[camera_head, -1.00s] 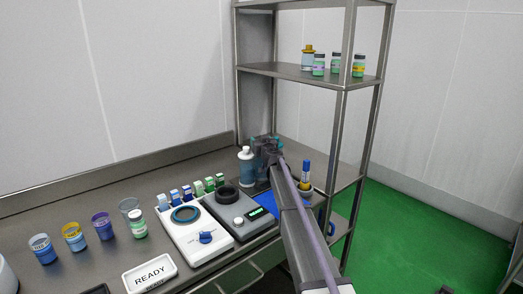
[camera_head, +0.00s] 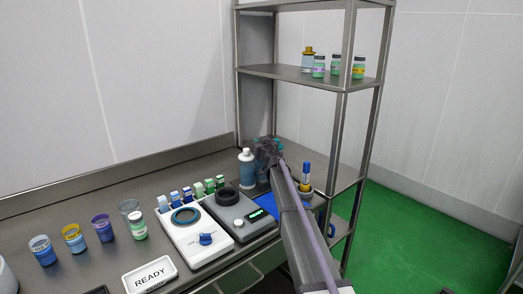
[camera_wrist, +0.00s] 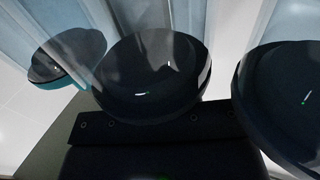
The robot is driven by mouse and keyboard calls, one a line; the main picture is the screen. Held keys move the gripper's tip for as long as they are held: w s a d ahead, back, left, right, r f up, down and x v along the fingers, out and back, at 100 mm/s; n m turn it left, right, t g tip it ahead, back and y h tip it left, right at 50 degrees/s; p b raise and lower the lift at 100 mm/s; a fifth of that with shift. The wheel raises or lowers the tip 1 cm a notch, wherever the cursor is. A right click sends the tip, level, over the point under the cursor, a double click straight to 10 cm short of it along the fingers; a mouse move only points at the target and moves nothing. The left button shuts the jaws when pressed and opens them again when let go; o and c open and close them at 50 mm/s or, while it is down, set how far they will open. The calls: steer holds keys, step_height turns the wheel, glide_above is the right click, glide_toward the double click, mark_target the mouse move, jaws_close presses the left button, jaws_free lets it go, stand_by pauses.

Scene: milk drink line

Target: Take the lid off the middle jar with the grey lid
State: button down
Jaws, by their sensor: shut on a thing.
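In the wrist view a dark grey round lid (camera_wrist: 152,80) is in the middle, close above the dark gripper body (camera_wrist: 150,135). My gripper is shut on this lid; its fingertips are not clear. Another dark lid with a teal edge (camera_wrist: 68,58) is at the left, and a third large dark round shape (camera_wrist: 290,95) is cut off at the right. Whether the middle lid touches its jar is unclear.
A white device (camera_head: 190,238) and a grey device with a green display (camera_head: 238,213) stand in front. Small blue and green boxes (camera_head: 187,194) line up behind them. Several jars (camera_head: 103,228) stand at the left. The shelf (camera_head: 300,75) rises close to my arm.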

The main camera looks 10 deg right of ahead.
steer(key=shift+r, duration=0.1)
step_height(320, 180, up, 10)
steer(key=p, duration=1)
step_height(320, 180, down, 10)
steer(key=b, duration=1)
steer(key=shift+f, duration=0.25)
steer(key=shift+r, duration=0.35)
steer(key=shift+f, duration=0.3)
steer(key=c, duration=0.8)
jaws_free()
steer(key=shift+c, duration=0.2)
